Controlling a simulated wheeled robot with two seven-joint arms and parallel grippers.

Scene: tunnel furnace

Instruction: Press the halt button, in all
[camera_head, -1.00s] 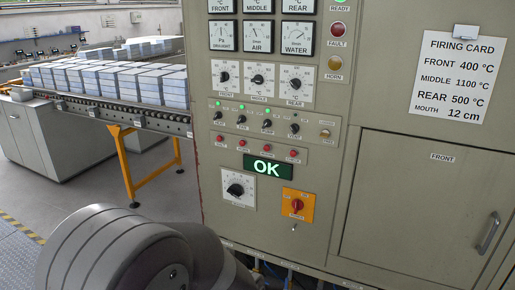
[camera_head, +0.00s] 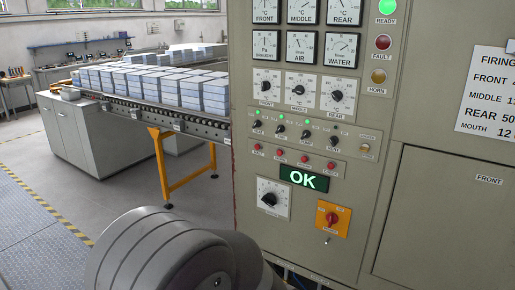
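A row of several small red buttons (camera_head: 280,153) sits on the grey control panel, above the green display (camera_head: 303,178) that reads OK. The leftmost red button (camera_head: 257,147) has a small label that seems to read HALT, but the print is too small to be sure. Nothing touches the buttons. Neither of my grippers is in view; only a thick grey link of my own arm shows at the bottom, left of the panel's lower part.
Below the display are a black dial (camera_head: 269,199) and a red switch on an orange plate (camera_head: 332,218). The READY lamp (camera_head: 387,6) glows green. At left, a conveyor (camera_head: 150,117) carries stacked blocks; a yellow leg stands under it. The floor at left is clear.

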